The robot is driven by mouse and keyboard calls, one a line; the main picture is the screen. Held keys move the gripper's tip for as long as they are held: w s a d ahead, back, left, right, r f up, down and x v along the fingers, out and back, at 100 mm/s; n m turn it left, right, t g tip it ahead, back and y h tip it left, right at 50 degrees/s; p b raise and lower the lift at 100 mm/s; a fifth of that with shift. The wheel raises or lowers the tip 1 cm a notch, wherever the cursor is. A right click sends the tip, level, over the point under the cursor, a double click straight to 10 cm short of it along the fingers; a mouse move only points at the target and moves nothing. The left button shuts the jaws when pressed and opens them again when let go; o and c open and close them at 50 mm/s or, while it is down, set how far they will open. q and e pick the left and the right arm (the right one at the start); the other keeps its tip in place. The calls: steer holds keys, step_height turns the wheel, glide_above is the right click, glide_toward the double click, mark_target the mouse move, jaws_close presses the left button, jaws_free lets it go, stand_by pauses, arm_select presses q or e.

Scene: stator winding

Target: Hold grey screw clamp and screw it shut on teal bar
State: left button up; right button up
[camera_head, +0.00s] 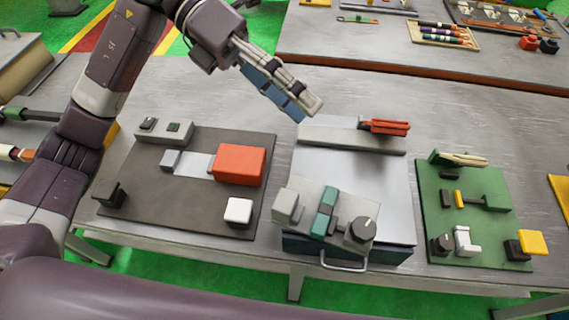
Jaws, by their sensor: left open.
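The grey screw clamp (286,206) sits at the front of the middle station. It has a grey block on the left and a black round knob (362,230) on its right end. The teal bar (325,212) lies across the clamp, between the left block and the knob end. Whether the clamp grips the bar tightly cannot be told. My left gripper (305,107) reaches in from the upper left, above and behind the station, well apart from clamp and bar. It is open, with nothing seen between its fingers. My right gripper is out of view.
A long grey block with a red-handled tool (386,127) stands behind the clamp. A brown board with an orange block (240,165) is on the left, a green board (433,203) with small parts on the right. The grey plate (385,185) behind the clamp is mostly clear.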

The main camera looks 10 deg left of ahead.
arm_select(q)
steer(key=s+d+f+m+t+y, duration=0.2)
steer(key=s+f+m+y, duration=0.3)
steer(key=m+y, duration=0.15)
steer(key=m+t+y, duration=0.3)
steer(key=m+y, duration=0.1)
steer(key=y, duration=0.1)
glide_toward(284, 200)
step_height(284, 200, down, 11)
steer(key=shift+w+f, duration=0.1)
steer(key=shift+f, duration=0.1)
jaws_close()
